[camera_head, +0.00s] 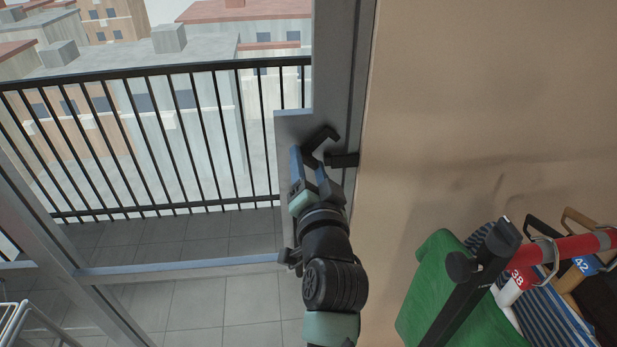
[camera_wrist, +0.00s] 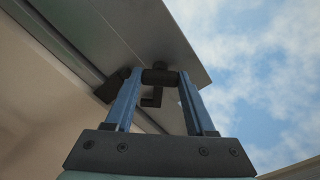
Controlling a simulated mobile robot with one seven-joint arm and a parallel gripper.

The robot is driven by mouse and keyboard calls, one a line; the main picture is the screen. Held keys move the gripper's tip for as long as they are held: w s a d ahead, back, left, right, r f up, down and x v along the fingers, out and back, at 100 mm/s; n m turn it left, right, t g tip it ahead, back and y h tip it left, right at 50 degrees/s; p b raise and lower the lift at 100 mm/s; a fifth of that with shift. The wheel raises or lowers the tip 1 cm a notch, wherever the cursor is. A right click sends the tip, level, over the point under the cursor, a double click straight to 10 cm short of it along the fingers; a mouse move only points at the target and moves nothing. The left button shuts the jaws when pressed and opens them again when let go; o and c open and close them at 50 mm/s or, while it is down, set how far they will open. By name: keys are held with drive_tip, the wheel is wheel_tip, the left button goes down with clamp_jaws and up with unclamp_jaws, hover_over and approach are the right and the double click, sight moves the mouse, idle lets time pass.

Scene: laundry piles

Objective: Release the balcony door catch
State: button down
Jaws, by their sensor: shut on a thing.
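The balcony door catch (camera_head: 318,140) is a black hooked piece on the grey door frame, at the frame's edge by the wall. It also shows in the wrist view (camera_wrist: 152,98), with its hooked end between the fingers. My gripper (camera_head: 308,160) is at the catch, with its blue fingers on either side of it. A black block (camera_head: 344,160) sits beside the catch on the frame. The exact contact of the fingertips is partly hidden in the head view.
The grey balcony door frame (camera_head: 180,266) stands at left, with a black railing (camera_head: 150,140) and tiled balcony beyond. A tan wall (camera_head: 480,90) is at right. A red rail (camera_head: 570,248) with hanging clothes, including a green garment (camera_head: 432,285), stands at lower right.

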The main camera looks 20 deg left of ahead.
drive_tip(key=n+b, duration=0.4)
drive_tip(key=n, duration=0.1)
drive_tip(key=shift+f+b, duration=0.25)
drive_tip(key=shift+b, duration=0.1)
drive_tip(key=shift+r+n+b, duration=0.15)
drive_tip(key=shift+n+b, duration=0.9)
drive_tip(key=shift+n, duration=0.55)
drive_tip(key=shift+c, duration=1.2)
unclamp_jaws()
drive_tip(key=shift+r, duration=0.1)
drive_tip(key=shift+s, duration=0.1)
drive_tip(key=b+v, duration=0.3)
drive_tip(key=v, duration=1)
drive_tip(key=shift+r, duration=0.1)
